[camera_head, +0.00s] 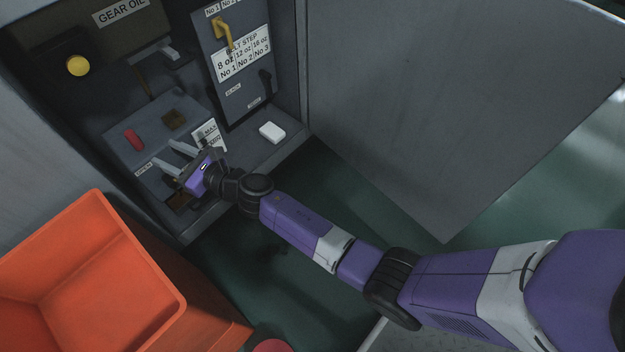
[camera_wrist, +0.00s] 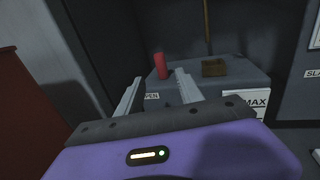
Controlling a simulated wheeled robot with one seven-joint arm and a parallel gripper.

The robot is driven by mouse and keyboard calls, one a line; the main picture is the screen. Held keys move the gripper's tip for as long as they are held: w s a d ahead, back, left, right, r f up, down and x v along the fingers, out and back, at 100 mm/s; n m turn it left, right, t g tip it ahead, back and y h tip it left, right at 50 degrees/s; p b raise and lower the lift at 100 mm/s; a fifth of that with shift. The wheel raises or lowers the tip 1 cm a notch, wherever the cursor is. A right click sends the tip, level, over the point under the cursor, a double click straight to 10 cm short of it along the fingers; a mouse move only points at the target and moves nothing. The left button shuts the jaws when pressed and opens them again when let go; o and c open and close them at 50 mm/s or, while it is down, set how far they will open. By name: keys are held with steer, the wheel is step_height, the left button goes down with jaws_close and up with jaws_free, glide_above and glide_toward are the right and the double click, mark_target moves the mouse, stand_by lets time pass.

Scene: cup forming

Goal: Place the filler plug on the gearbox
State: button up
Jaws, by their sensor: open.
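The gearbox (camera_head: 150,150) is a grey box with a sloping top inside the dark machine bay; it also shows in the wrist view (camera_wrist: 230,83). A red upright piece (camera_head: 134,139) and a brown square piece (camera_head: 173,120) sit on its top. In the wrist view the red piece (camera_wrist: 160,65) stands beyond my fingers, left of the brown piece (camera_wrist: 214,67). I cannot tell which part is the filler plug. My gripper (camera_head: 163,153) is open over the gearbox's front, with nothing seen between its fingers (camera_wrist: 158,76). It partly hides the gearbox front and labels.
A white block (camera_head: 271,131) lies on the ledge right of the gearbox. A labelled panel (camera_head: 235,75) with a yellow handle stands behind. A yellow knob (camera_head: 78,66) is at upper left. An orange bin (camera_head: 95,270) stands at lower left, and a grey panel (camera_head: 440,90) at right.

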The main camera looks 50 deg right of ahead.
steer(key=s+f+m+h, duration=0.1)
steer(key=s+f+m, duration=0.1)
steer(key=s+m, duration=1.05)
steer(key=s+f+m+h, duration=0.2)
steer(key=s+m, duration=0.6)
steer(key=s, duration=1)
steer(key=s+d+r+m+g, duration=0.1)
steer(key=s+d+r+m, duration=0.2)
steer(key=s+r+m, duration=0.3)
steer(key=s+d+r+m+g+h, duration=0.1)
steer(key=s+d+r+m, duration=0.3)
steer(key=s+r+m, duration=0.3)
steer(key=s+m, duration=0.5)
steer(key=s, duration=0.3)
steer(key=shift+s+d+g+h, duration=0.2)
steer(key=shift+d+g+h, duration=0.05)
steer(key=shift+g+h, duration=0.05)
steer(key=shift+r+m, duration=0.2)
steer(key=shift+m, duration=0.05)
step_height(320, 180, up, 30)
steer(key=p, duration=3)
steer(key=shift+r+p, duration=0.25)
steer(key=shift+p, duration=0.1)
